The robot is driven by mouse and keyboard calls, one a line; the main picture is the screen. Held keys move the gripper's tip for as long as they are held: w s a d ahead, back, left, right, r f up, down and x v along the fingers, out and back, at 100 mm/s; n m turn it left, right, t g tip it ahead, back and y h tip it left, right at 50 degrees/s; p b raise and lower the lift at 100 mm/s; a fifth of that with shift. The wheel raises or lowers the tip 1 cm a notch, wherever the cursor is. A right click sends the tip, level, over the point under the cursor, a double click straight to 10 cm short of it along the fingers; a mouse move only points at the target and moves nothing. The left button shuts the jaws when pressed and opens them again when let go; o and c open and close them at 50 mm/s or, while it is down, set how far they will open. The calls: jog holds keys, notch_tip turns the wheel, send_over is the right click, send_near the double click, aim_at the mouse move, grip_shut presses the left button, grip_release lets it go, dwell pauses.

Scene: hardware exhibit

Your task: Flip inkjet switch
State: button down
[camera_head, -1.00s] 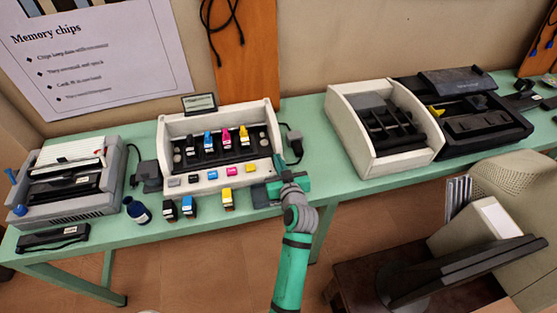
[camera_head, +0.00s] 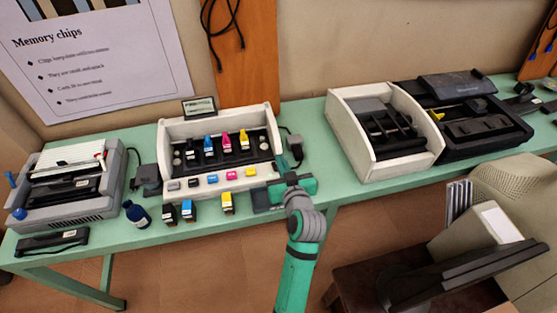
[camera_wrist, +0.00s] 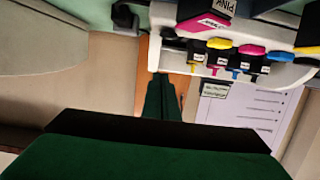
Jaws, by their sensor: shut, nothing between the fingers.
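The white inkjet printer (camera_head: 264,118) stands on the green table, with colored cartridges (camera_head: 226,141) in its dark bay and a row of small colored keys (camera_head: 212,180) on its front. A small display panel (camera_head: 199,108) stands on its back edge. I cannot make out a switch with certainty. My gripper (camera_head: 282,168) is at the printer's front right corner; I cannot tell whether it touches. In the wrist view my gripper's fingers (camera_wrist: 166,98) are together and empty. The printer also shows there, upside down, with a pink cartridge (camera_wrist: 212,22) close by.
Loose cartridges (camera_head: 188,210) and a dark blue bottle (camera_head: 137,214) stand along the table's front edge. A dark adapter (camera_head: 293,148) lies right of the inkjet printer. Another printer (camera_head: 375,165) stands farther right, a grey one (camera_head: 75,210) at left.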

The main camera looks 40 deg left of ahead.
jog(key=shift+r+v, duration=0.25)
jog(key=shift+v, duration=1.1)
jog(key=shift+r+v, duration=0.25)
jog(key=shift+v, duration=1.1)
jog(key=shift+w+a, duration=0.1)
jog(key=shift+w, duration=0.05)
jog(key=s+d+f+m+t+h, duration=0.1)
jog(key=s+d+f+m+h, duration=0.1)
jog(key=s+d+f, duration=0.3)
jog(key=s+d+f+m+t+h, duration=0.2)
jog(key=s+d+f+m+h, duration=0.15)
jog(key=d, duration=0.45)
jog(key=s+d+f+m+t+h, duration=0.1)
jog(key=s+d+f+m+h, duration=0.1)
jog(key=s+d+f, duration=0.3)
jog(key=s+d+r+m+h, duration=0.1)
jog(key=s+d+r+h, duration=0.1)
jog(key=s+d, duration=0.3)
jog(key=s+d+r+m+t+h, duration=0.1)
jog(key=s+d, duration=0.5)
jog(key=s, duration=0.6)
jog(key=shift+r+h, duration=0.45)
jog(key=shift+r, duration=0.15)
jog(key=shift+s, duration=0.1)
